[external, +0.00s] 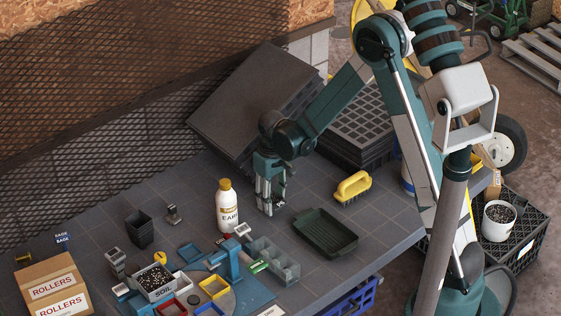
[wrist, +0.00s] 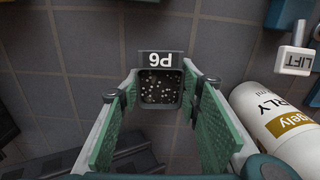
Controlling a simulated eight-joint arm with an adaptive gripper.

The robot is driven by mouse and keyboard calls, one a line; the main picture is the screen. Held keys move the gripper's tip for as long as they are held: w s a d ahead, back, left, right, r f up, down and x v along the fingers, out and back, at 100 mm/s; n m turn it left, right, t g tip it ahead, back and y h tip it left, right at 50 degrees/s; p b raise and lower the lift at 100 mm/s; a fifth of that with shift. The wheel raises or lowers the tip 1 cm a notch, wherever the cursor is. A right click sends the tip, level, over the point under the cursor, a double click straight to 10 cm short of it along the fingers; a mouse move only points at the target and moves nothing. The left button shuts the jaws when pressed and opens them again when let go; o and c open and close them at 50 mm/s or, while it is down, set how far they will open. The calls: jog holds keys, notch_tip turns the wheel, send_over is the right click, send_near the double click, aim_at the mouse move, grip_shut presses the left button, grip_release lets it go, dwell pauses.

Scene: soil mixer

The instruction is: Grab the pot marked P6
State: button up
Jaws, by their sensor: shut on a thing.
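The pot marked P6 (wrist: 161,92) is a small square dark pot with dark, white-flecked soil in it. Its grey P6 label reads upside down in the wrist view. My gripper (wrist: 160,87) has one finger on each side of the pot and is shut on it. In the external view my gripper (external: 270,206) points down low over the grey table, right of the white bottle. There the pot is mostly hidden by the fingers, and I cannot tell whether it rests on the table.
A white bottle (external: 229,208) stands close to my gripper, also in the wrist view (wrist: 283,118). A dark green tray (external: 325,233) and a yellow brush (external: 353,187) lie to the right. A soil bin (external: 156,283) and coloured trays stand at front left. A black pot (external: 139,230) stands further left.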

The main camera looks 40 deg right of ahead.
jog(key=shift+r, duration=0.1)
notch_tip(320, 180, up, 10)
jog(key=p, duration=0.1)
jog(key=shift+p, duration=0.35)
